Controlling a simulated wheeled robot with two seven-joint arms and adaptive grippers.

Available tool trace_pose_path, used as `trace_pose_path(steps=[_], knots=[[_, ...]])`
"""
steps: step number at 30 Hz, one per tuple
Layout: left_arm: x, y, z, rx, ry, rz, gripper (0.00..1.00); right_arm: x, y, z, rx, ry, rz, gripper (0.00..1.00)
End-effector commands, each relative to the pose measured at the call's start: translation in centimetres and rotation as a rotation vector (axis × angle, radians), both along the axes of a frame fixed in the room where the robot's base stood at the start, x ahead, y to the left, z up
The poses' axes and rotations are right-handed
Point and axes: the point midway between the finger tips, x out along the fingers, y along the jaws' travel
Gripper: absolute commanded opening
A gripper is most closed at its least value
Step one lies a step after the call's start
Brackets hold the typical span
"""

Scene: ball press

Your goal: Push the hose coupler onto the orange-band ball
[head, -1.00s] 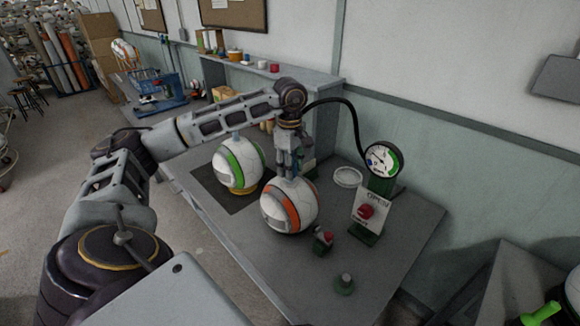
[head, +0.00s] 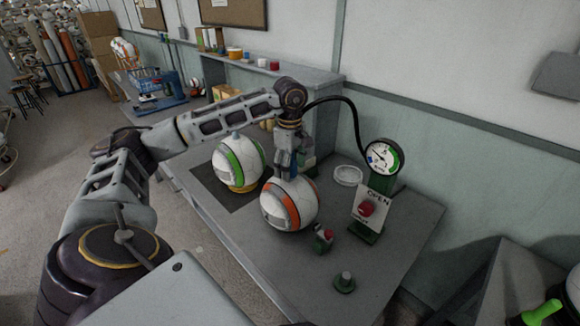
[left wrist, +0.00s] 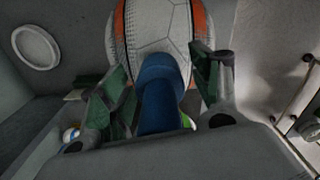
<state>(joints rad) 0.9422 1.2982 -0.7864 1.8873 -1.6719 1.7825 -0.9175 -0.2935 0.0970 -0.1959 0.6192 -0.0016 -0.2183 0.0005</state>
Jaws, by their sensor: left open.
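The orange-band ball (head: 289,205), white with an orange stripe, sits on the grey table in the head view; it also fills the top of the left wrist view (left wrist: 155,25). My left gripper (head: 286,168) is directly above it, pointing down. In the left wrist view its green-padded fingers are apart, one on each side of the blue hose coupler (left wrist: 162,85), with gaps showing. The coupler's end is at the ball's top; whether it is fully seated is hidden. A black hose (head: 350,108) arches from near the gripper to the gauge (head: 383,157). My right gripper is not in view.
A green-band ball (head: 239,160) stands on a dark mat just left. A small red-green fitting (head: 323,236), a grey knob (head: 345,281) and a white ring (head: 348,175) are on the table.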

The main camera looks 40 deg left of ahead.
Motion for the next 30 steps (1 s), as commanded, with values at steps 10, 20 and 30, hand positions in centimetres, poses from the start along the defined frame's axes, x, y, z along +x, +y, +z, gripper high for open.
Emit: trace_pose_path(steps=[10,20,30], knots=[[0.1,0.0,1.5,0.000,-0.002,0.000,0.63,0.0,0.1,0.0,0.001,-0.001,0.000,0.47],[0.1,0.0,6.0,-0.002,-0.003,0.001,0.63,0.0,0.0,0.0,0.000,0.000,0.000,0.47],[0.0,0.0,9.6,0.000,-0.002,0.000,0.63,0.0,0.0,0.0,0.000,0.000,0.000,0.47]])
